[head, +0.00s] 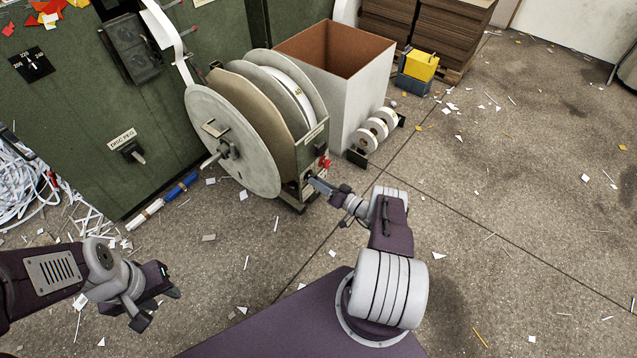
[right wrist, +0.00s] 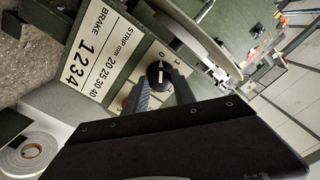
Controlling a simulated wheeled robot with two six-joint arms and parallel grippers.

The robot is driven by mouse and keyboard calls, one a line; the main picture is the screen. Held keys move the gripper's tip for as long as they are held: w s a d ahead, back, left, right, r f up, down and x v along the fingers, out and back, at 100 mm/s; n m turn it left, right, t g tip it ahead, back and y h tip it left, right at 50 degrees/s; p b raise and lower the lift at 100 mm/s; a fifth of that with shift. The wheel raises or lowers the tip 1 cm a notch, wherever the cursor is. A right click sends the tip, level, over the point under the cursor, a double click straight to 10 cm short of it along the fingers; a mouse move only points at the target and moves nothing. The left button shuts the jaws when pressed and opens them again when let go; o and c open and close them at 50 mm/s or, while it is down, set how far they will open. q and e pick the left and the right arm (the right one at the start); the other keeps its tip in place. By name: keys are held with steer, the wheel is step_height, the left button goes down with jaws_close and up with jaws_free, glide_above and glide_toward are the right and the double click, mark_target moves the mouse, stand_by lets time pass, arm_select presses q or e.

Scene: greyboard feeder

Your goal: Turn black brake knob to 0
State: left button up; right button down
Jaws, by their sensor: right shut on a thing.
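The black brake knob (right wrist: 159,73) is on the cream label panel (right wrist: 115,52) in the right wrist view. It bears a short white mark, and a 0 and a 1 are printed beside it. I cannot tell exactly which number the mark points at. My right gripper (right wrist: 162,92) has a finger on each side of the knob and is shut on it. In the head view, this gripper (head: 314,182) is at the front end of the reel stand (head: 312,150), and the knob is hidden. My left gripper (head: 157,306) is open and empty over the floor.
A red part (head: 325,162) sits on the stand just above my right gripper. A large reel (head: 232,140) is left of it. A white box (head: 350,85) and tape rolls (head: 372,133) stand behind. The floor to the right is mostly clear, with paper scraps.

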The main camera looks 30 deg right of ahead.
steer(key=c, duration=1)
jaws_free()
steer(key=shift+c, duration=0.2)
steer(key=p+v, duration=0.2)
steer(key=v, duration=0.7)
steer(key=shift+p, duration=0.35)
